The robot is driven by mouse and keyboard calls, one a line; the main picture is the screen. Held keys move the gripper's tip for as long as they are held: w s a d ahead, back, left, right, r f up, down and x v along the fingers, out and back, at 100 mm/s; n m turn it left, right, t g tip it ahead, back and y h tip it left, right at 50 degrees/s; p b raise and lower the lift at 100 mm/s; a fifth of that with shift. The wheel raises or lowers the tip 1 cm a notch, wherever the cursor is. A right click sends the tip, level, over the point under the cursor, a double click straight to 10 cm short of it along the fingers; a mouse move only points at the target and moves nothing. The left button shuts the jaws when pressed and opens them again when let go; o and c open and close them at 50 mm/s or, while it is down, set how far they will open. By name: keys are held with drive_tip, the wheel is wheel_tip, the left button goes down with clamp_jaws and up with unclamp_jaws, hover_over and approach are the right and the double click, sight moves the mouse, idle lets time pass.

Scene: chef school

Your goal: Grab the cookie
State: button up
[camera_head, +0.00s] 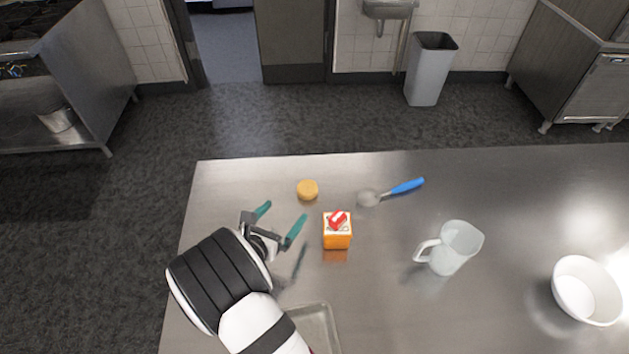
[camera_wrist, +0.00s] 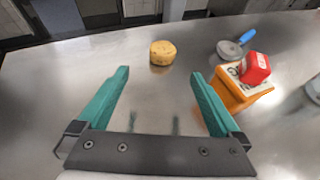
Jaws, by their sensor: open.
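The cookie (camera_head: 307,190) is a small round golden-brown disc lying flat on the steel table, near its back edge. It also shows in the wrist view (camera_wrist: 162,53), beyond the fingertips and roughly between their lines. My gripper (camera_head: 279,214) has teal fingers and is open and empty. It hangs above the table, in front of and to the left of the cookie, and does not touch it.
An orange box (camera_head: 337,238) with a red and white item (camera_head: 338,219) on top stands right of my gripper. A blue-handled utensil (camera_head: 392,192), a clear jug (camera_head: 453,248) and a white bowl (camera_head: 586,290) are further right. A metal tray (camera_head: 325,325) lies in front.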

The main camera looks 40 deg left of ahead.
sight(303, 193)
drive_tip(key=x, duration=1.2)
drive_tip(key=shift+w+d+f, duration=0.15)
drive_tip(key=shift+w+f, duration=0.05)
drive_tip(key=shift+f, duration=0.2)
drive_tip(key=c, duration=1.4)
drive_tip(key=shift+r, duration=0.15)
